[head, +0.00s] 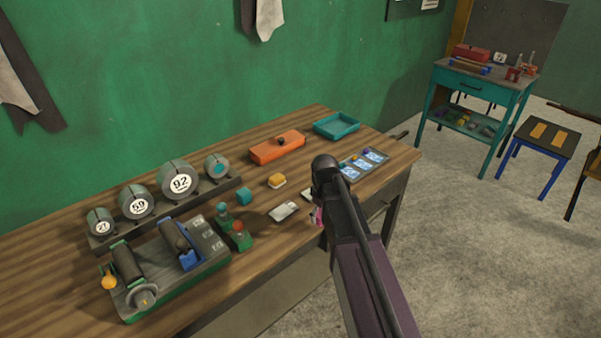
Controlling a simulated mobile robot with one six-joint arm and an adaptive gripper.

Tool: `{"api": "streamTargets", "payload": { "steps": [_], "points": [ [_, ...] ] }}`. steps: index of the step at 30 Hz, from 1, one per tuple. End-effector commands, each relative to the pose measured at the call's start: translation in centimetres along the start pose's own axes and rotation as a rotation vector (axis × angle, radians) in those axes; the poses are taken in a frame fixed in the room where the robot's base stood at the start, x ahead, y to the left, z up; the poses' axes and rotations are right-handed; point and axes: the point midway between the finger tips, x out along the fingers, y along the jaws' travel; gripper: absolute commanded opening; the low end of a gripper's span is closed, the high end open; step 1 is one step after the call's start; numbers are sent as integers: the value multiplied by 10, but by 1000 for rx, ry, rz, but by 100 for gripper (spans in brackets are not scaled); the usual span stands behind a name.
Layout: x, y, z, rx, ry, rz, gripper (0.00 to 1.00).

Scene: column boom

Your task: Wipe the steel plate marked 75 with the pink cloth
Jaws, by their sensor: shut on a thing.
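A small pale steel plate (284,211) lies flat on the wooden workbench, with a small dark mark too small to read. Another pale piece (307,194) shows just behind my arm, mostly covered. The pink cloth (317,216) shows as a small patch at my gripper (319,212), right of the steel plate and apart from it in the picture. My gripper is shut on the cloth; my own arm hides most of both. I cannot tell whether the cloth touches the bench.

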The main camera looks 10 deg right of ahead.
Motion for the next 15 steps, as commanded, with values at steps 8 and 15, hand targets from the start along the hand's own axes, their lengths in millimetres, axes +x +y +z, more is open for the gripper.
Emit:
{"api": "streamTargets", "payload": {
  "steps": [8,15],
  "points": [
    [0,-8,-5,-14,0,0,49],
    [-3,-8,-15,-19,0,0,49]
  ]
}}
